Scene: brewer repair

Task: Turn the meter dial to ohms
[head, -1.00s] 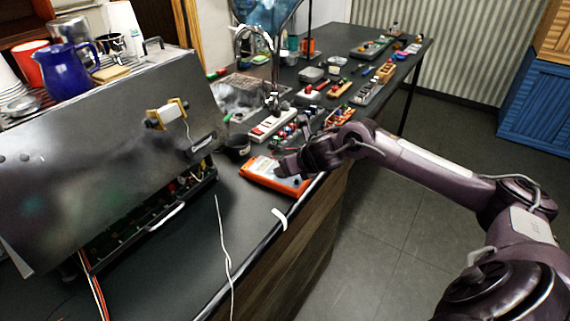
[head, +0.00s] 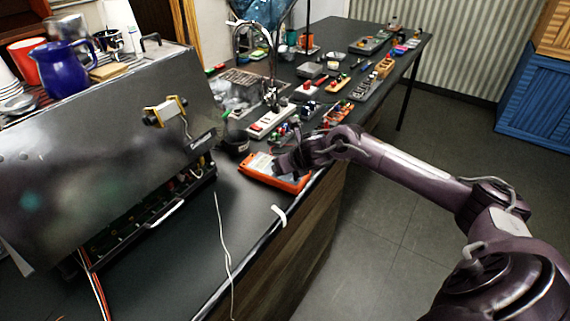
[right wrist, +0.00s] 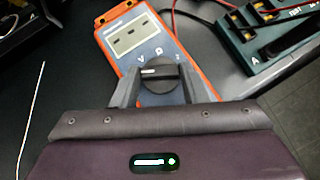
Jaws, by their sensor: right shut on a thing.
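The orange meter (head: 262,171) with a grey-blue face lies on the dark counter, right of the open machine. In the right wrist view the meter (right wrist: 172,48) shows a screen with dashes and a black round dial (right wrist: 158,76) below it. A white mark on the dial lies toward its left side; a V is printed at upper left, another symbol beside it and a third mark at right. My right gripper (right wrist: 157,84) is shut on the dial, one finger on each side. In the head view the gripper (head: 287,162) covers the dial. My left gripper is not in view.
The machine with its tilted metal panel (head: 100,140) stands at left. A dark cup (head: 237,142) is near the meter.

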